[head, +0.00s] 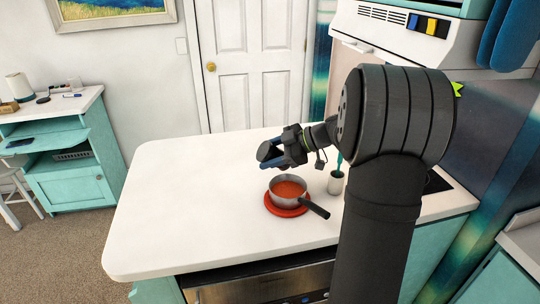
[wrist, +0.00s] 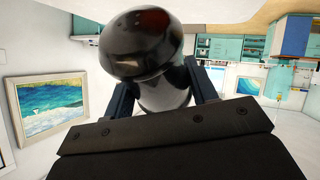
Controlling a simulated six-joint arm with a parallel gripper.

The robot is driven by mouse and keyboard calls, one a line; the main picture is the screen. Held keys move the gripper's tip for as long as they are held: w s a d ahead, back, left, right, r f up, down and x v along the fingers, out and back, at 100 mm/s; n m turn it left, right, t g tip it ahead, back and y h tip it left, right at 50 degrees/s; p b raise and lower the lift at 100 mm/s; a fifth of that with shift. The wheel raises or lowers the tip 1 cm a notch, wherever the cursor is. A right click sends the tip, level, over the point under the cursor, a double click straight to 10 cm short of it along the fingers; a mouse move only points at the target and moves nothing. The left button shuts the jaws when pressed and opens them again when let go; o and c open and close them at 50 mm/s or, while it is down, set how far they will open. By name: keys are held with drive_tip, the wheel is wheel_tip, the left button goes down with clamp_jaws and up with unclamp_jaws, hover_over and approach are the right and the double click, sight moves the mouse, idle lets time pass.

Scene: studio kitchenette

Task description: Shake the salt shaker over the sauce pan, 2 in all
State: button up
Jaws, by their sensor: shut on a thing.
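The salt shaker is in the jaws of my gripper (head: 273,160). It shows large in the wrist view as a glossy dark rounded shaker (wrist: 148,45) with a paler part lower down between the two fingers (wrist: 163,95). In the head view the shaker (head: 267,151) is small and dark, held tilted above and a little left of the sauce pan. The sauce pan (head: 274,194) holds red sauce and has a black handle pointing to the lower right. It stands on a red round trivet (head: 273,211) on the white counter. Any salt falling cannot be seen.
A dark cooktop (head: 437,183) lies at the right, partly hidden by my arm. The white counter (head: 180,205) is clear on the left.

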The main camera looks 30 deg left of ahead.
idle(0.4)
drive_tip(key=shift+f, duration=1.6)
drive_tip(key=shift+r, duration=1.6)
drive_tip(key=shift+f, duration=0.1)
drive_tip(key=shift+f, duration=1.5)
